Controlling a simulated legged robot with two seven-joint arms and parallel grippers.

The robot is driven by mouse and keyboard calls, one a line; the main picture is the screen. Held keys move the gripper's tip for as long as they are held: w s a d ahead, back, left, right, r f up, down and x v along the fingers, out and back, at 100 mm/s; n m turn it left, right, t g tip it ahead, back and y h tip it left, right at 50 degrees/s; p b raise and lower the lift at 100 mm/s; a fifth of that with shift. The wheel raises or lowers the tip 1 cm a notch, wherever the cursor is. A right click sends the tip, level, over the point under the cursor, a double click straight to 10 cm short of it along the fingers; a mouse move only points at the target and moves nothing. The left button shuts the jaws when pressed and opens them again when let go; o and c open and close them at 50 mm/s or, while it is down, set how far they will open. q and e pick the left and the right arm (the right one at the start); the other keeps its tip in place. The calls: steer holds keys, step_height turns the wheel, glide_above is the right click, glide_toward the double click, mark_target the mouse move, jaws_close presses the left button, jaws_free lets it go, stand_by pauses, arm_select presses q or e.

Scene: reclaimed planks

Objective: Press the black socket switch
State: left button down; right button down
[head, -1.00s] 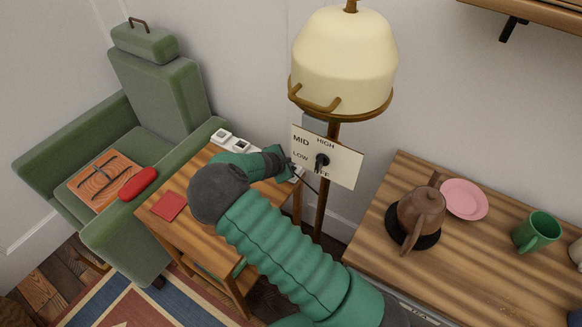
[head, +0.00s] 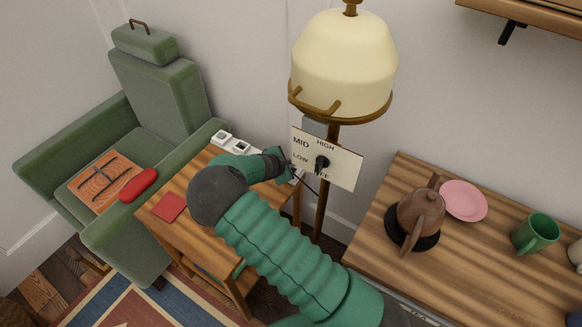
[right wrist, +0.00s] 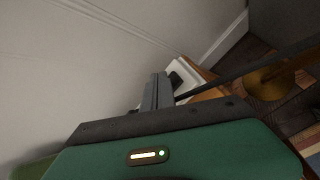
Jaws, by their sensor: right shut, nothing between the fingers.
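A white socket strip (head: 221,136) lies along the back of the small wooden side table (head: 172,232). Its middle and right part are mostly hidden by my right gripper (head: 287,161) in the head view. In the right wrist view the strip (right wrist: 187,70) shows just beyond the fingertips, with a black switch (right wrist: 175,79) on it. My right gripper (right wrist: 159,84) is shut and empty, its fingertips close beside the black switch. I cannot tell whether they touch it. My left gripper is not in view.
A lamp (head: 343,65) with a dial plate (head: 343,168) stands right of my gripper, close to it. A red square (head: 168,207) lies on the side table. A green armchair (head: 160,92) is left. A wooden counter (head: 480,263) with a kettle (head: 421,208) is right.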

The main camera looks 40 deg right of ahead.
steer(key=shift+r, duration=0.1)
step_height(320, 180, up, 6)
steer(key=p, duration=0.5)
stand_by(0.4)
